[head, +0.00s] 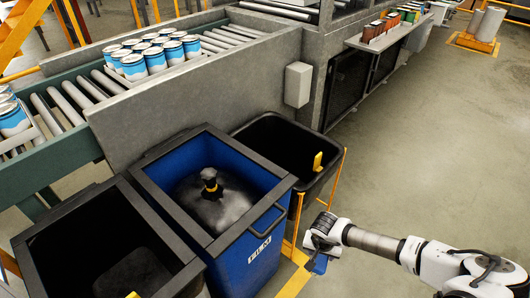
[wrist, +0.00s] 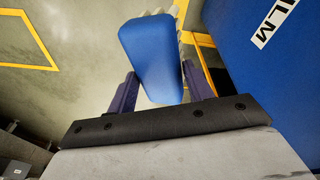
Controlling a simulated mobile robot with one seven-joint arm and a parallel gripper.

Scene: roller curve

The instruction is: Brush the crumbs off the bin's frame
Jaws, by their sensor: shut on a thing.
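My gripper (head: 318,250) is shut on a blue brush (head: 319,265), to the right of the blue bin and apart from it. In the wrist view the brush (wrist: 152,55) sits between the two dark fingers of my gripper (wrist: 160,85), with pale bristles along its right edge. The blue bin (head: 262,255) has a dark rim frame (head: 247,222) and a white label. Its blue side also shows in the wrist view (wrist: 245,45). Inside it is grey material with a black knob-like thing (head: 209,180) banded in yellow. I cannot make out crumbs on the frame.
Black bins stand on the left (head: 45,240) and behind right (head: 265,130) of the blue bin. A yellow rail (head: 297,225) stands by its right side. A roller conveyor (head: 75,97) with blue-white cans (head: 155,60) runs behind. Floor (head: 420,150) at right is clear.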

